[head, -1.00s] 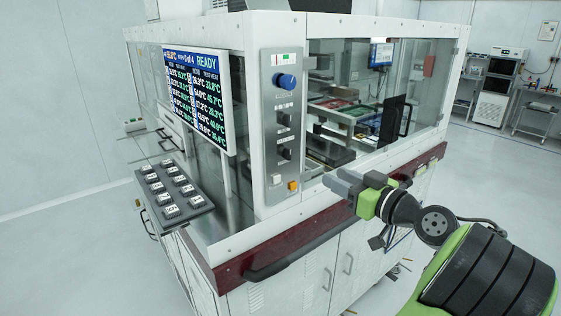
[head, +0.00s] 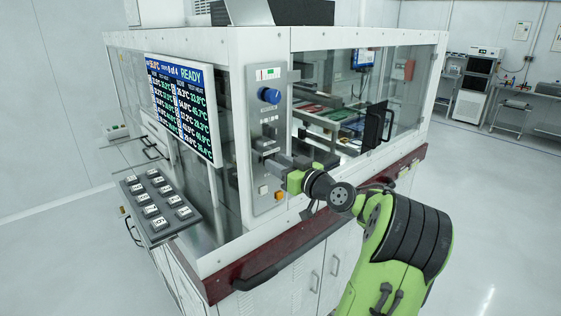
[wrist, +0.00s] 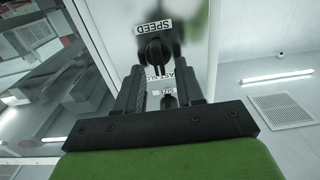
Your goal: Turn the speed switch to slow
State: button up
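The grey control panel (head: 257,183) stands upright on the machine's front corner, with a blue knob (head: 270,96) near its top and dark switches below. My gripper (head: 270,160) is in front of the lower dark switch and partly hides it. In the wrist view, a dark round switch (wrist: 154,47) sits next to a label reading SPEED (wrist: 153,27), which appears upside down. My gripper (wrist: 160,72) has its two dark fingers apart, with the switch just beyond and between the tips. I cannot tell whether they touch it. The switch's setting is not clear.
A screen reading READY (head: 180,106) is left of the panel. An orange button (head: 280,196) is just below my gripper. Glass windows and a dark red ledge (head: 320,225) lie to the right.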

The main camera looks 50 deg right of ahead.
grip_shut()
jog(key=shift+f+m, duration=0.1)
jog(key=shift+m, duration=0.2)
jog(key=m, duration=0.2)
jog(key=m+p, duration=0.1)
jog(key=m, duration=0.2)
jog(key=shift+d+m, duration=0.3)
jog(key=shift+m, duration=0.1)
jog(key=m+p, duration=0.1)
jog(key=m, duration=0.2)
jog(key=m+p, duration=0.1)
jog(key=m, duration=0.1)
jog(key=shift+s+d+f+p, duration=0.1)
jog(key=shift+d+f+p, duration=0.1)
jog(key=shift+f+p, duration=0.1)
jog(key=shift+m, duration=0.4)
grip_release()
